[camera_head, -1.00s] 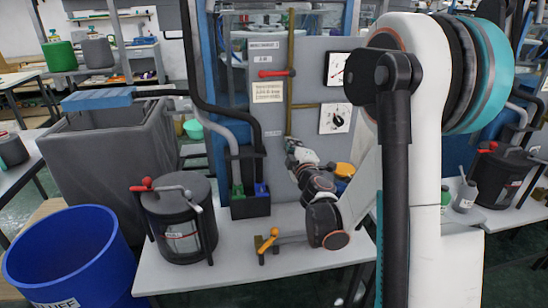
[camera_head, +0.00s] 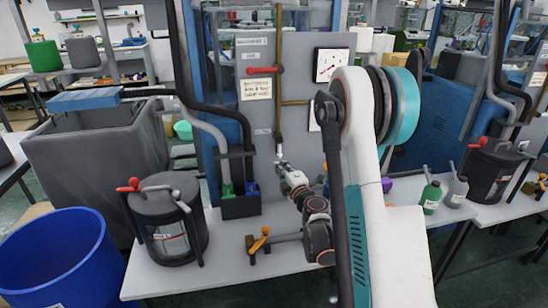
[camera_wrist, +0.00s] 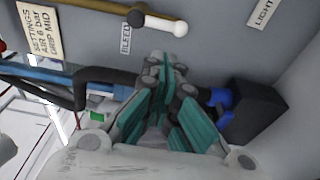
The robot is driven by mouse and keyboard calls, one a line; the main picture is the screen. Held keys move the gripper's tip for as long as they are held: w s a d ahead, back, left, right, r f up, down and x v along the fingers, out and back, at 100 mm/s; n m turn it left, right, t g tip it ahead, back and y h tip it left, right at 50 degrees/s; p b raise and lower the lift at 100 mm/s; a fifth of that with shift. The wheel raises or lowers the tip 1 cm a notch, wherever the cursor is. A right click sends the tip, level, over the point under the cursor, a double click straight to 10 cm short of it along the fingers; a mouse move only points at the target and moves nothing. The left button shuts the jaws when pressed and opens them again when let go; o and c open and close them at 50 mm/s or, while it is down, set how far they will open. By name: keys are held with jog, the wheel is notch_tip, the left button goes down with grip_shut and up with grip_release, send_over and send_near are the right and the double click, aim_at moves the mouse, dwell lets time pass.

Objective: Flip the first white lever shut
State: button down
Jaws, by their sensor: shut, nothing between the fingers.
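A white lever (camera_wrist: 164,25) sits at the end of a brass pipe with a dark collar in the wrist view. In the head view my gripper (camera_head: 281,163) is by the pipe's lower end.
A red lever (camera_head: 264,70) is higher on the panel. A dark box (camera_head: 243,207) with green and blue fittings stands left of my gripper. A yellow-handled valve (camera_head: 260,241) and a lidded pot (camera_head: 166,225) are on the bench. Black and grey hoses hang on the left.

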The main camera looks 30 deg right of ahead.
aim_at(279, 148)
jog(key=w+d, duration=0.1)
jog(key=w, duration=0.9)
jog(key=shift+d, duration=0.2)
jog(key=shift+s, duration=0.1)
jog(key=shift+f, duration=0.1)
